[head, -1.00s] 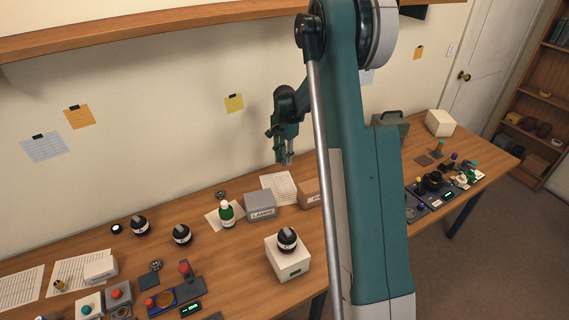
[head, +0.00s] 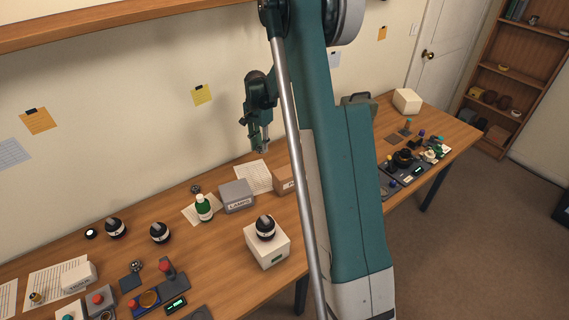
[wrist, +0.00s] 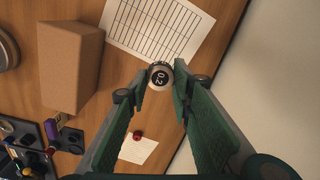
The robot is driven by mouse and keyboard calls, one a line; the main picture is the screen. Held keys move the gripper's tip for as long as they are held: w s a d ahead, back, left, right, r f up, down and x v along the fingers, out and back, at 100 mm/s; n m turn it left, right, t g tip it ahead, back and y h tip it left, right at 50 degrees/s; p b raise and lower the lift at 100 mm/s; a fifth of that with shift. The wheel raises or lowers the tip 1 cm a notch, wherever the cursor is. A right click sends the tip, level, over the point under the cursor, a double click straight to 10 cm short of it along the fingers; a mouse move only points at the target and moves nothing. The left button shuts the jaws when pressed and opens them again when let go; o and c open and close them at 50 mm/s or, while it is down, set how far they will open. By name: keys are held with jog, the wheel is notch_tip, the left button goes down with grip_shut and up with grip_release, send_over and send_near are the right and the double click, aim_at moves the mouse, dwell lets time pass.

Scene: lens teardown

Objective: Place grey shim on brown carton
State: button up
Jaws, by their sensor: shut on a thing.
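The grey shim (wrist: 160,77) is a small round piece marked 0.2, held between the fingertips of my gripper (wrist: 160,88) in the wrist view. The head view shows my gripper (head: 260,148) pointing down above the back of the bench; the shim is too small to make out there. The brown carton (wrist: 70,65) lies to the left of the fingertips in the wrist view, apart from them and below. In the head view the carton (head: 284,181) is partly hidden behind my arm.
A grey box marked LAMPS (head: 238,197) stands left of the carton. A printed sheet (head: 254,176) lies behind them. The wall is close behind.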

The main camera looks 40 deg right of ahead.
jog(key=s+d+r+p, duration=0.2)
jog(key=s+r, duration=0.2)
jog(key=s, duration=0.4)
jog(key=s+d+r+p, duration=0.3)
jog(key=s+r, duration=0.2)
jog(key=s, duration=0.3)
jog(key=shift+s+p, duration=0.25)
jog(key=shift+p, duration=0.05)
jog(key=shift+d+r, duration=0.1)
send_over(293, 168)
jog(key=shift+f, duration=2.9)
jog(key=shift+f, duration=0.1)
jog(key=shift+s+f, duration=0.1)
jog(key=shift+f, duration=1.9)
jog(key=shift+f, duration=0.2)
